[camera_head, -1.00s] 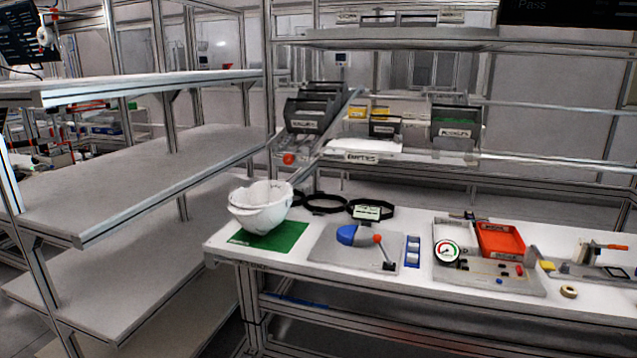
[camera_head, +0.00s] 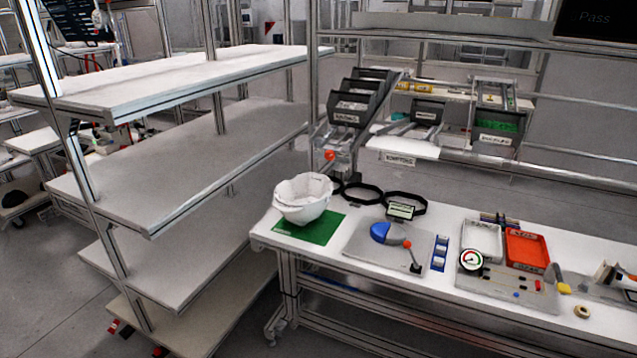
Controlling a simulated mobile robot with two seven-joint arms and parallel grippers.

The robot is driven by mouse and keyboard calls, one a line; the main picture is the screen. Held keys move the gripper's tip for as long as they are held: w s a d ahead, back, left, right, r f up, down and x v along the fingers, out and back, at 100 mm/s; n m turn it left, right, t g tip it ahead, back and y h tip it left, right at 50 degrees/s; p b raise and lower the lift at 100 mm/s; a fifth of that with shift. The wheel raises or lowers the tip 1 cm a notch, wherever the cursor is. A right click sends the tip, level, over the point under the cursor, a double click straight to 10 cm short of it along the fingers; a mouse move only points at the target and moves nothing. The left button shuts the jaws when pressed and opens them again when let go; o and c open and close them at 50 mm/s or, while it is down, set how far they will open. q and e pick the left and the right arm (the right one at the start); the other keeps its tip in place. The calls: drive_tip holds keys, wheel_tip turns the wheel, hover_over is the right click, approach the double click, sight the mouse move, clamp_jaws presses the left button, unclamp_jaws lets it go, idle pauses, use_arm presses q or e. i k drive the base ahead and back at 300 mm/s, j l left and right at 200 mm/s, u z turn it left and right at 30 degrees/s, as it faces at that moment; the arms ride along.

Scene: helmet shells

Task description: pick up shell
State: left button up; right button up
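A white helmet shell (camera_head: 303,199) sits on a green mat (camera_head: 318,231) at the left end of the white workbench (camera_head: 262,234). It looks like a bowl with its opening facing up. Neither of my grippers shows in the head view, and nothing touches the shell.
An empty grey shelf rack (camera_head: 165,165) stands left of the bench. Black rings (camera_head: 362,193) lie behind and right of the shell. A plate with a blue part and a lever (camera_head: 388,248), a gauge (camera_head: 471,260) and a red tray (camera_head: 527,249) stand further right. Dark bins (camera_head: 357,97) are behind.

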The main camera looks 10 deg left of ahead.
sight(301, 199)
drive_tip(key=j, duration=0.7)
drive_tip(key=i+j, duration=0.1)
drive_tip(key=j, duration=0.25)
drive_tip(key=i+j+z, duration=0.15)
drive_tip(key=j, duration=0.55)
drive_tip(key=i+z, duration=0.05)
